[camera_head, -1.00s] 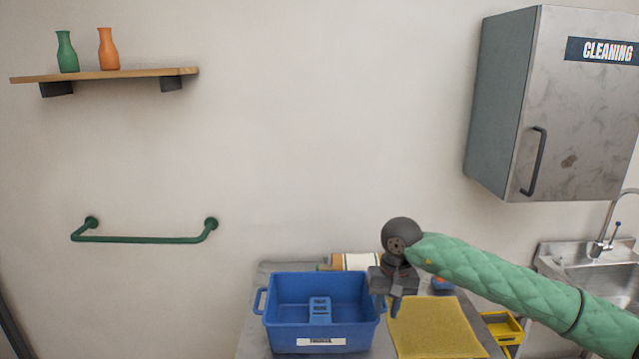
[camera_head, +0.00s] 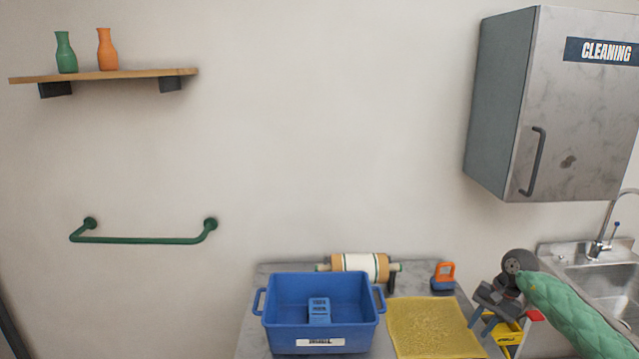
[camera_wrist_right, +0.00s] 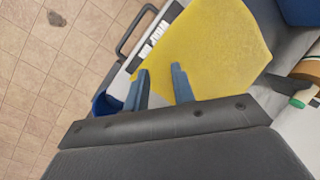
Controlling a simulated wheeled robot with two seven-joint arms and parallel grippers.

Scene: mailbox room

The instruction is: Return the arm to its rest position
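My right arm, in a green quilted sleeve, comes in from the lower right of the head view. Its dark gripper (camera_head: 482,320) hangs just right of the yellow mat (camera_head: 435,328), by the worktop's right end. In the right wrist view, its two blue fingers (camera_wrist_right: 160,88) stand apart with nothing between them, and the mat (camera_wrist_right: 210,40) lies beyond them. The right gripper is open and empty. My left arm and gripper are not in view.
A blue bin (camera_head: 290,338) holding a blue object (camera_head: 319,310) stands on the worktop. Behind are a roll (camera_head: 360,265) and an orange-and-blue item (camera_head: 443,278). A yellow container (camera_head: 505,332), sink (camera_head: 605,278) and cabinet (camera_head: 500,110) are at right.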

